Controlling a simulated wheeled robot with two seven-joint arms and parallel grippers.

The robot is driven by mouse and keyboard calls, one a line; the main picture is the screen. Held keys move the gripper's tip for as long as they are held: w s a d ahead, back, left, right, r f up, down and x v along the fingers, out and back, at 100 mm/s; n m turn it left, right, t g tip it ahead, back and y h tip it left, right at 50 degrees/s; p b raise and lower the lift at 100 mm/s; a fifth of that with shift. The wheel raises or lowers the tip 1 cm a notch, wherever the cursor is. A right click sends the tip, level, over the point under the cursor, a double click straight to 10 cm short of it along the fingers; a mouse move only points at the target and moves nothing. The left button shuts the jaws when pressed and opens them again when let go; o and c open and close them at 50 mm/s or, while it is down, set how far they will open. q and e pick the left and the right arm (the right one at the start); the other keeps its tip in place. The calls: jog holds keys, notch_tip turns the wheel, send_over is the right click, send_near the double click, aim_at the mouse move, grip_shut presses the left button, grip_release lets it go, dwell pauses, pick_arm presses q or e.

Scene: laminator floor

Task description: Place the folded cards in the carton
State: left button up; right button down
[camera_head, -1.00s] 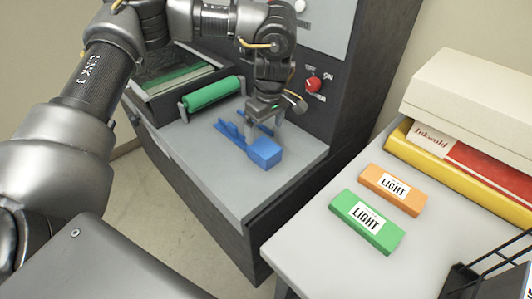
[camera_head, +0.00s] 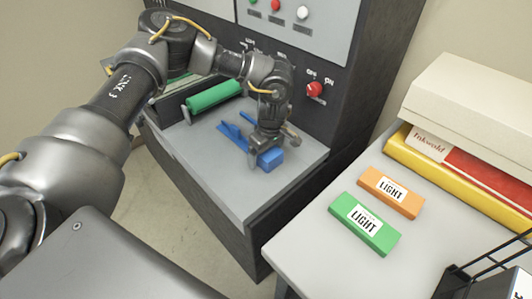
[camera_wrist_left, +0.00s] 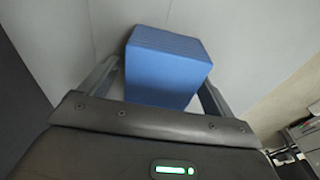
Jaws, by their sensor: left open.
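A blue block (camera_head: 273,161), perhaps the folded cards, sits on the grey machine shelf at the end of a blue guide-like piece (camera_head: 232,137). My left gripper (camera_head: 265,158) is over the block and hides part of it. In the left wrist view the block (camera_wrist_left: 167,65) shows large between the two spread fingers, with a gap to the left finger. The gripper is open. Whether either finger touches the block is unclear. I cannot pick out a carton for sure. My right gripper is not in view.
A green roller (camera_head: 214,97) and a red knob (camera_head: 315,89) are close to my left arm. The grey table (camera_head: 310,236) at right bears an orange box (camera_head: 389,193), a green box (camera_head: 364,224), binders (camera_head: 455,165) and a pale box (camera_head: 480,95). A black wire rack (camera_head: 487,266) stands front right.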

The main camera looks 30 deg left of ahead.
pick_arm(q)
jog(key=shift+f, duration=0.2)
dwell(0.6)
jog(key=shift+c, duration=0.4)
jog(key=c, duration=1.2)
jog(key=shift+c, duration=0.2)
jog(key=shift+r, duration=0.1)
